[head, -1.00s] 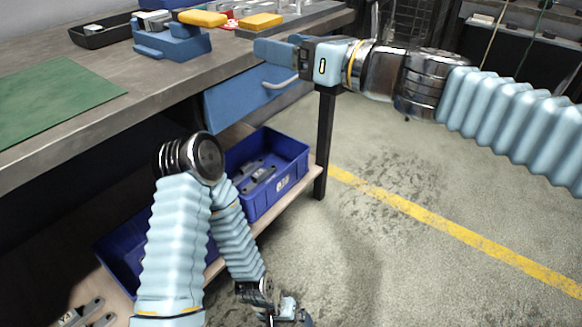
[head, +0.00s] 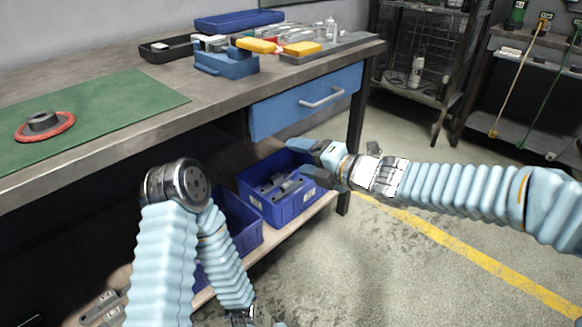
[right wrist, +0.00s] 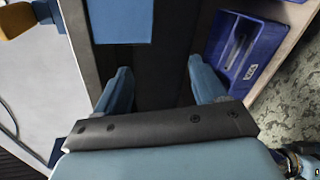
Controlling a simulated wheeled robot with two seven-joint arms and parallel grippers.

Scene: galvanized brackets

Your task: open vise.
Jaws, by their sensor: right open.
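The blue vise (head: 226,64) sits on the workbench near its front edge in the head view. A yellow handle (head: 256,45) sticks out on its right side, and a light grey piece (head: 210,43) shows at its top. I cannot tell how far its jaws are apart. My right gripper (head: 303,160) is open and empty, below the bench top in front of the drawer, to the right of and lower than the vise. Its two blue fingers also show spread apart in the right wrist view (right wrist: 162,88). My left gripper is below the head view's bottom edge.
A blue drawer (head: 306,101) with a light handle is under the bench top. Blue bins (head: 297,210) with grey brackets stand on the lower shelf. A yellow block (head: 302,48), a black tray (head: 168,52) and a green mat (head: 120,108) with a red ring (head: 45,126) are on the bench.

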